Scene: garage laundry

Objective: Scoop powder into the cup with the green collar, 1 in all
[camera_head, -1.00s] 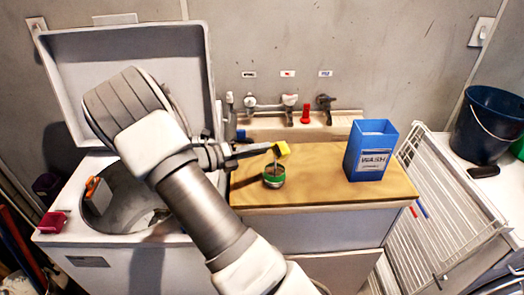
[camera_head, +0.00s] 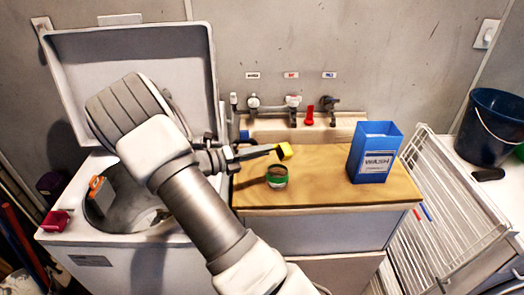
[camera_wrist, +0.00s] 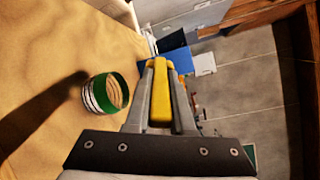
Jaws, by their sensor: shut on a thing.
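My gripper (camera_head: 264,152) is shut on a yellow scoop (camera_head: 285,151), whose handle lies between the fingers in the wrist view (camera_wrist: 160,95). The bowl's inside cannot be seen. The cup with the green collar (camera_head: 277,183) stands upright on the wooden worktop (camera_head: 320,188), just below the scoop in the head view. In the wrist view the cup (camera_wrist: 97,93) is left of the fingers and apart from them. Its contents are not clear. The open-topped blue WASH box (camera_head: 368,167) stands at the worktop's right; the powder inside is not visible.
An open top-loading washer (camera_head: 75,225) is at the left, with its lid raised. A white drying rack (camera_head: 450,200) and dark blue bucket (camera_head: 490,130) are at the right. Worktop between cup and box is clear.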

